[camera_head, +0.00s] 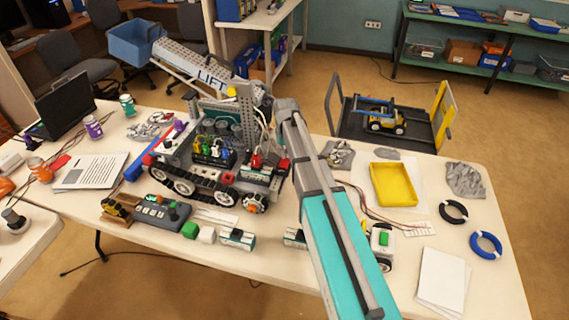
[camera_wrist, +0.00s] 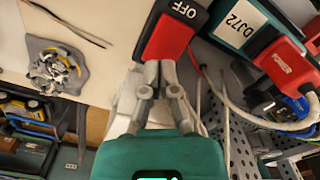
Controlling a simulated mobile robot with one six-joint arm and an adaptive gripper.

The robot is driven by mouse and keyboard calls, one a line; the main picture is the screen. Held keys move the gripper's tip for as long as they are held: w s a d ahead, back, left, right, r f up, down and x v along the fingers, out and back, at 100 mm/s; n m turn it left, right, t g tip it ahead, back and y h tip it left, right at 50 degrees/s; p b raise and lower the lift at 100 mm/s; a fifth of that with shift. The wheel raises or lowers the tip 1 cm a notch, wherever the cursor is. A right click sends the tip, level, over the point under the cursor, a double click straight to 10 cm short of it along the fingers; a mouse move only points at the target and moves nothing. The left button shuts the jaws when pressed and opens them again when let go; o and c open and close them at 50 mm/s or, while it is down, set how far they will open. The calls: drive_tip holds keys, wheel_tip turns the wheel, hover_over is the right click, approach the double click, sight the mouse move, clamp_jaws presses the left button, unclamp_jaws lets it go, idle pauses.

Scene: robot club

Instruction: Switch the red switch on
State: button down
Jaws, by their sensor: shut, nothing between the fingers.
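The red switch (camera_wrist: 166,42) is close in the wrist view, at the top centre. It is a red block with a dark end lettered OFF in white. My gripper (camera_wrist: 160,66) is shut and empty, with its fingertips at the edge of the red part. I cannot tell whether they touch it or stop just short. In the head view my teal and grey arm reaches over the table to the tracked robot (camera_head: 205,150), and the arm hides the gripper there. I cannot pick out the switch for certain in that view.
A teal battery labelled DJ72 (camera_wrist: 240,25) with a red plug (camera_wrist: 283,67) and cables lies right of the switch. A perforated metal plate (camera_wrist: 240,150) stands at lower right. On the table are a yellow tray (camera_head: 393,184), a grey controller (camera_head: 162,212) and blue tape (camera_head: 486,245).

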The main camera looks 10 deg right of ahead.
sight(285, 160)
drive_tip(key=shift+f+b, duration=0.65)
idle(0.5)
drive_tip(key=shift+r, duration=0.2)
drive_tip(key=shift+r+p, duration=3.35)
drive_tip(key=shift+p, duration=0.2)
drive_tip(key=s+a, duration=0.1)
drive_tip(key=s, duration=2.2)
drive_tip(key=shift+a, duration=0.1)
